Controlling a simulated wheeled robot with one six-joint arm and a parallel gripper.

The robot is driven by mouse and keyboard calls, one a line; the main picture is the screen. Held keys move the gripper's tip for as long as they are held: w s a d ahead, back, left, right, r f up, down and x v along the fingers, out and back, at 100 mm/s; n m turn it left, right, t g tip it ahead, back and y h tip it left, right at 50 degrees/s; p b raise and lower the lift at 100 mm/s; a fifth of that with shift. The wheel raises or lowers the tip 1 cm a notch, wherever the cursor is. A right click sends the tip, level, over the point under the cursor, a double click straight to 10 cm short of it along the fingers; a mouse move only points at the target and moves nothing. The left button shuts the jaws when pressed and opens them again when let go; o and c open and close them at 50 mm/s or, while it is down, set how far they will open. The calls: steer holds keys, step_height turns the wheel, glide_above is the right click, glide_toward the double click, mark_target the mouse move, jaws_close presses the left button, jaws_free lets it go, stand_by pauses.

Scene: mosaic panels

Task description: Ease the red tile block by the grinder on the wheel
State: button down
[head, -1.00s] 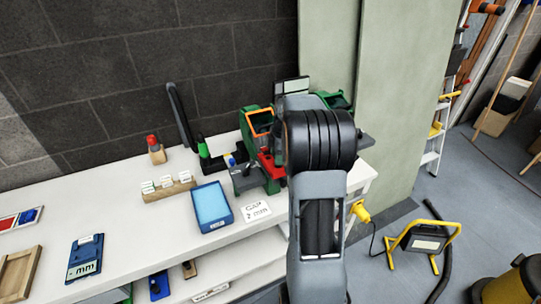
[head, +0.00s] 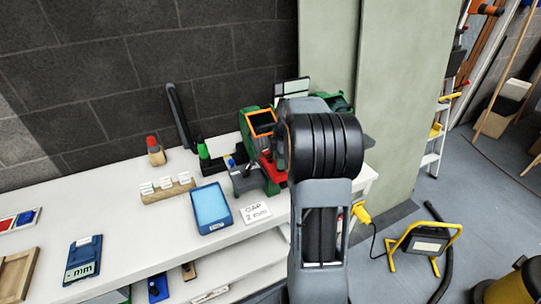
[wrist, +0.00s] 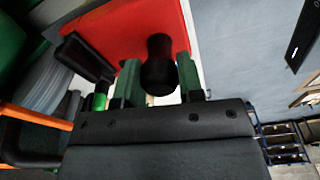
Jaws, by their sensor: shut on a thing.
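The red tile block (wrist: 110,35) fills the upper middle of the wrist view as a flat red body with a black knob (wrist: 158,62). My gripper (wrist: 158,80) is shut on that knob between its green-padded fingers. In the head view my arm hides most of the gripper; some red (head: 277,170) shows beside it at the grinder. The green grinder (head: 248,125) with its orange-framed guard stands at the back right of the bench. A grey rounded part, possibly the wheel (wrist: 48,80), is at the left of the wrist view. Whether the block touches it is unclear.
On the white bench (head: 150,240) are a blue tray (head: 211,207), a "GAP 2 mm" card (head: 255,212), a wooden rack (head: 168,190), a red-capped bottle (head: 155,151) and a blue gauge (head: 83,259). A yellow-framed work light (head: 425,245) stands on the floor at right.

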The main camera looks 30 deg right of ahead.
steer(key=shift+w+d+p, duration=0.2)
steer(key=shift+w+p, duration=0.5)
steer(key=shift+w, duration=0.8)
stand_by(0.6)
steer(key=shift+s, duration=0.15)
stand_by(0.7)
steer(key=shift+s+a+b, duration=0.2)
steer(key=shift+s+b, duration=0.55)
steer(key=shift+s, duration=0.55)
steer(key=shift+s, duration=0.1)
steer(key=shift+s+r, duration=0.1)
steer(key=shift+s, duration=0.05)
steer(key=shift+s+a+r+b, duration=0.1)
steer(key=shift+s+r, duration=0.1)
steer(key=shift+s, duration=0.4)
steer(key=shift+s+a+r+b, duration=0.1)
steer(key=shift+s+r, duration=0.05)
steer(key=shift+s, duration=0.4)
steer(key=shift+s+a+r+b, duration=0.1)
steer(key=shift+s+r, duration=0.1)
steer(key=shift+s, duration=0.4)
steer(key=shift+s, duration=0.1)
steer(key=s+r, duration=0.2)
steer(key=s, duration=0.3)
steer(key=shift+s+a, duration=0.4)
